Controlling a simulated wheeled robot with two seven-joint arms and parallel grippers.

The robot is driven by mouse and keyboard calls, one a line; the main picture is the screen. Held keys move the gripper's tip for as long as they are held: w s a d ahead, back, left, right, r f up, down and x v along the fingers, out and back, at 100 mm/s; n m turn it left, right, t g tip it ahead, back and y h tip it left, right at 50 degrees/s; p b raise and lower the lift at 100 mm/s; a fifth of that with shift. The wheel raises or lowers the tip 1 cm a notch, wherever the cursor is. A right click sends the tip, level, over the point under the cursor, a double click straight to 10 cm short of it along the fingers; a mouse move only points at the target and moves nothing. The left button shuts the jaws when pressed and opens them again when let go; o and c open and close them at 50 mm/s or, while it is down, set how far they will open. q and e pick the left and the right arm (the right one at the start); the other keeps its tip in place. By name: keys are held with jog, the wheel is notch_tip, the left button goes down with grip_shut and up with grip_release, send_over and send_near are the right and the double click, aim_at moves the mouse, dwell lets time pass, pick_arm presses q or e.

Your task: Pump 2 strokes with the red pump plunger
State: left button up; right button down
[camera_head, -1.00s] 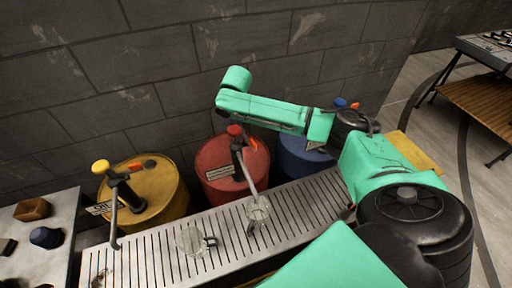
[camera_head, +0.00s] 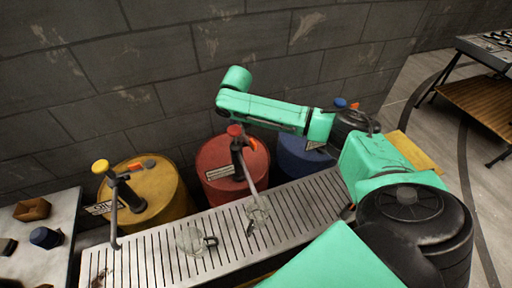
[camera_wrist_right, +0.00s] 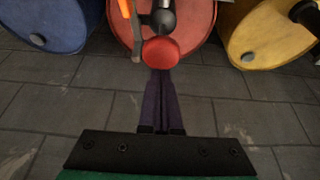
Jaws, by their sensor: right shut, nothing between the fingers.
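The red pump plunger (camera_head: 235,130) is a round red knob on a dark pump body atop the red drum (camera_head: 214,158). A grey spout runs down from it toward a clear mug (camera_head: 259,212) on the slatted rail. The knob also shows in the right wrist view (camera_wrist_right: 161,51), standing on its pump. My right gripper (camera_wrist_right: 162,73) is shut and empty, its dark fingertips pointing at the knob and very near it; I cannot tell whether they touch. My left gripper is not in view.
A yellow drum (camera_head: 165,187) with a yellow-knobbed pump stands at left, a blue drum (camera_head: 297,157) at right. A second clear mug (camera_head: 190,240) stands on the slatted rail (camera_head: 150,265). A brick wall is close behind. A side table (camera_head: 62,215) holds small items.

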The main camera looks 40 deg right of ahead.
aim_at(235, 130)
jog(key=shift+s+f+b, duration=0.2)
jog(key=shift+f+b, duration=1.1)
jog(key=shift+f, duration=2.4)
notch_tip(235, 130, up, 3)
jog(key=p, duration=0.3)
jog(key=shift+f, duration=0.1)
jog(key=shift+r+p, duration=0.3)
jog(key=shift+r, duration=0.6)
jog(key=shift+w+r, duration=0.15)
jog(key=shift+r, duration=1.15)
jog(key=shift+f, duration=0.15)
